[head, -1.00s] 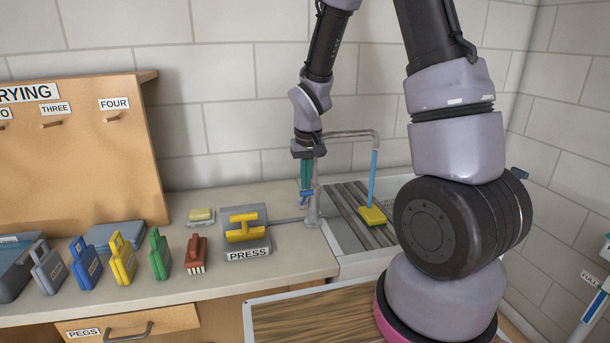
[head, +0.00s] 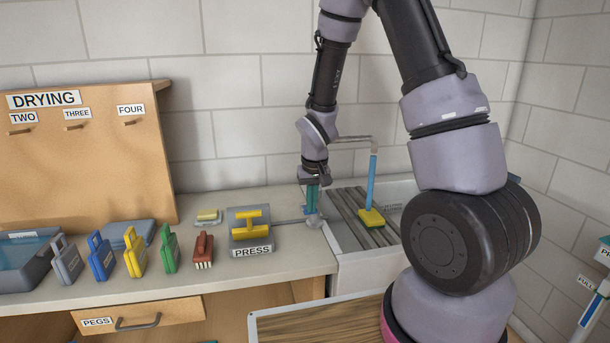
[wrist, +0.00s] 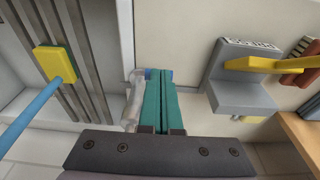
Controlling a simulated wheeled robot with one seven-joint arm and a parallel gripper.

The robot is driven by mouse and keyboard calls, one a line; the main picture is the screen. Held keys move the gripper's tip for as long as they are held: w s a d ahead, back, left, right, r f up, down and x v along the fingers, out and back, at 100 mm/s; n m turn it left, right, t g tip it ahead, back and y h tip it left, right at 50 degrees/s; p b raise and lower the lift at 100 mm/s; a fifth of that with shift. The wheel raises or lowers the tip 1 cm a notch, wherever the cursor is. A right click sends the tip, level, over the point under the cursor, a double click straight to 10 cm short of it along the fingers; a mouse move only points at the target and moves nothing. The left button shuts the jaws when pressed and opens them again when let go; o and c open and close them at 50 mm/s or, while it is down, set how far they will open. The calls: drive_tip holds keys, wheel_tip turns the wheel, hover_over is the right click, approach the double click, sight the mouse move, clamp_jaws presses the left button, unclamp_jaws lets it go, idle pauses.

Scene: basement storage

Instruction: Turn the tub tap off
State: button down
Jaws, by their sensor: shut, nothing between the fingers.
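The grey tub tap (head: 351,139) stands at the left edge of the sink, its spout arching right. A blue column like running water (head: 373,178) falls from the spout onto a yellow sponge (head: 371,218), also seen in the wrist view (wrist: 55,63). My gripper (head: 312,208) is shut and empty, its teal fingers pointing down beside the tap's post. In the wrist view, the fingertips (wrist: 161,74) overlap a small blue handle (wrist: 169,74) next to the grey tap body (wrist: 132,98). I cannot tell whether they touch it. The handle is mostly hidden in the head view.
The press (head: 250,230) with its yellow handle stands left of the tap. A red brush (head: 203,249) and several coloured tools line the counter further left. The slatted sink (head: 350,262) lies to the right, and the tiled wall is behind.

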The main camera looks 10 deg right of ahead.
drive_tip(key=shift+s+f, duration=0.4)
drive_tip(key=shift+f, duration=0.3)
drive_tip(key=s+r, duration=0.6)
drive_tip(key=r, duration=0.5)
drive_tip(key=shift+s, duration=0.25)
